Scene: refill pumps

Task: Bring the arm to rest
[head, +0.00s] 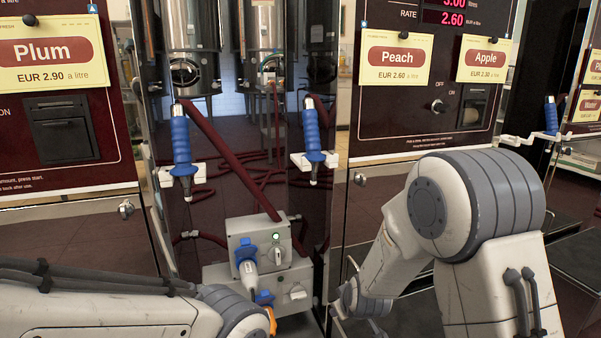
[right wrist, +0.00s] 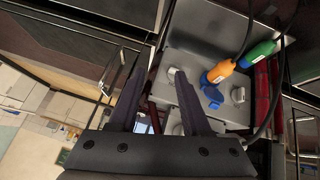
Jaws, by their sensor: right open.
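My right arm (head: 470,215) is bent on the right of the head view, its forearm reaching down toward the lower middle. My right gripper (right wrist: 158,65) shows in the right wrist view with its two dark fingers apart and nothing between them. It is in front of and beside a grey socket panel (right wrist: 205,55). An orange plug (right wrist: 221,71) and a green plug (right wrist: 262,49) are at that panel, clear of the fingers, beside a blue flap (right wrist: 211,93). My left arm (head: 110,305) lies across the lower left of the head view; its gripper is out of view.
A grey socket box (head: 262,246) with a grey plug in a blue socket stands low between the pump cabinets. Two blue-handled nozzles (head: 181,140) (head: 312,135) hang in white holders above it. Dark red hoses and cabinet door handles (head: 126,208) are nearby.

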